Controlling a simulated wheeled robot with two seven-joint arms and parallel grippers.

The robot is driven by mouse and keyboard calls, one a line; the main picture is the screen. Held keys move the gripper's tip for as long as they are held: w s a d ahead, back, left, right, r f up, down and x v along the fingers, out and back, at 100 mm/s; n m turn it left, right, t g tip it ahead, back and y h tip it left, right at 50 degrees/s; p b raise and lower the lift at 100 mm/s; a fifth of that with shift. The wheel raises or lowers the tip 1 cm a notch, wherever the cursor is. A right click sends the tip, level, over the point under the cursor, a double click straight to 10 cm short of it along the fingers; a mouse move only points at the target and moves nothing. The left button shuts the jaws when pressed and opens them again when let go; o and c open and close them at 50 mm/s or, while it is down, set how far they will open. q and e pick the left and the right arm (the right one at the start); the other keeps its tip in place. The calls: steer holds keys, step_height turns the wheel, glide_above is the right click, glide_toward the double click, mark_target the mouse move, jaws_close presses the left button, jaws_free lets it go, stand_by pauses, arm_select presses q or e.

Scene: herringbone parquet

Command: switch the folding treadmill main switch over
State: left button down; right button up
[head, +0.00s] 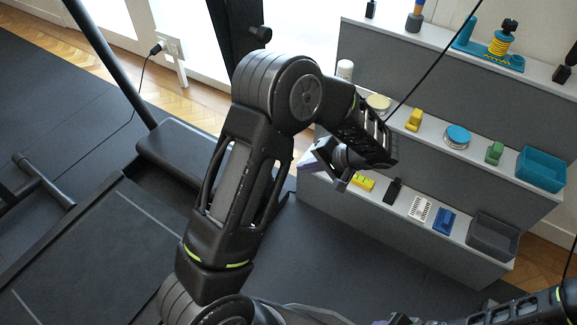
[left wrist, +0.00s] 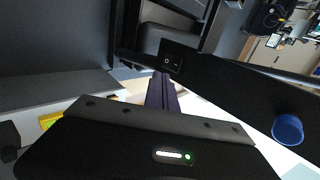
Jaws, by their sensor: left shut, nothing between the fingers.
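The folding treadmill's motor cover (head: 200,160) and deck (head: 95,255) lie at the left of the head view. The main switch (left wrist: 172,58) is a small black rocker marked O and I, at the upper middle of the left wrist view, on a dark panel. I cannot tell which side is pressed. My left gripper (head: 320,158) is between the motor cover and the shelf. In the left wrist view its dark purple fingers (left wrist: 161,92) are shut and empty, pointing toward the switch; contact cannot be told. My arm hides the switch in the head view.
A blue knob (left wrist: 288,130) sticks out of the dark panel, right of the switch. A grey stepped shelf (head: 445,105) with several small items stands close to the right of my left arm. A plug with a cord sits in a socket (head: 170,48) at the back.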

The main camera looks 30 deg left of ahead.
arm_select(q)
steer(key=a+r+b+x, duration=0.1)
steer(key=b+x, duration=0.2)
steer(key=x, duration=1)
steer(key=shift+a+r, duration=0.2)
steer(key=shift+a, duration=0.05)
